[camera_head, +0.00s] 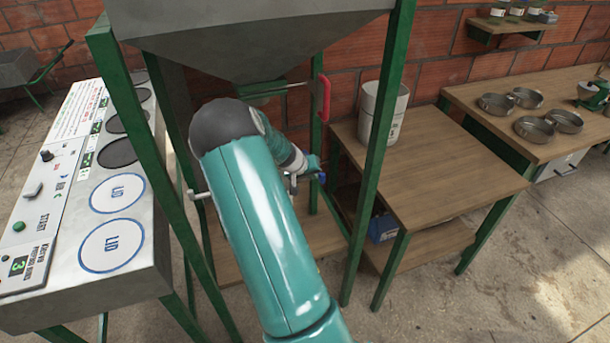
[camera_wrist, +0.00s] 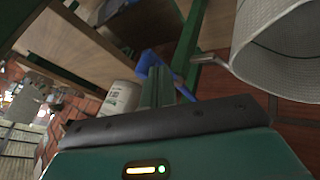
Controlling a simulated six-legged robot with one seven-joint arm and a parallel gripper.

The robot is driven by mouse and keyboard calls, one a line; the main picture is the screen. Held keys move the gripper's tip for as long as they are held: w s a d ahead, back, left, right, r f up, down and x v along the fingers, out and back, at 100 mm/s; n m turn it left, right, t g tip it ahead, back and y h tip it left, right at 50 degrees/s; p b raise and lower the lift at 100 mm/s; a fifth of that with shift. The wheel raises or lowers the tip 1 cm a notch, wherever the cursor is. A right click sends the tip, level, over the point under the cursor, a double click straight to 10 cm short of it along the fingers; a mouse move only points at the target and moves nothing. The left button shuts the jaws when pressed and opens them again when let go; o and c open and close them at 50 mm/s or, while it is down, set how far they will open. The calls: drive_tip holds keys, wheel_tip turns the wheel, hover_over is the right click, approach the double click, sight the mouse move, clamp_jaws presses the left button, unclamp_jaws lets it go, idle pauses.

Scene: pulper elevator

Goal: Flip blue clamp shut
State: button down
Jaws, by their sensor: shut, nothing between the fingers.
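The blue clamp (camera_wrist: 150,62) shows in the wrist view just beyond my gripper (camera_wrist: 162,88). Its blue end lies close to the fingertips, and I cannot tell whether they touch. In the head view, a small blue piece of the clamp (camera_head: 321,177) shows beside my gripper (camera_head: 316,163), below the hopper (camera_head: 250,40). My arm hides most of the area behind it. My gripper is shut with nothing held. The clamp's exact position, open or closed, is not clear.
Green frame legs (camera_head: 375,150) stand around my arm. A red handle (camera_head: 323,98) hangs under the hopper. A white bucket (camera_head: 385,108) stands on the wooden table (camera_head: 430,165) at right. A control panel (camera_head: 45,190) with round lids is at left. A pale cylinder (camera_wrist: 282,48) is near my gripper.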

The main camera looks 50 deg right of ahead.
drive_tip(key=shift+s+d+n+t, duration=0.3)
drive_tip(key=shift+s+n, duration=0.1)
drive_tip(key=shift+n, duration=0.1)
idle(0.4)
drive_tip(key=shift+s+d+n+t, duration=0.75)
drive_tip(key=shift+s+n+t, duration=0.05)
drive_tip(key=shift+n, duration=0.5)
drive_tip(key=d+n+t+y, duration=0.1)
drive_tip(key=d+n, duration=0.3)
drive_tip(key=d, duration=0.6)
drive_tip(key=shift+t, duration=0.8)
drive_tip(key=shift+d, duration=0.1)
wheel_tip(320, 180, up, 10)
drive_tip(key=r, duration=0.1)
hover_over(323, 175)
drive_tip(key=s+d, duration=0.3)
drive_tip(key=s, duration=0.2)
drive_tip(key=shift+w+a, duration=0.1)
drive_tip(key=shift+a, duration=0.35)
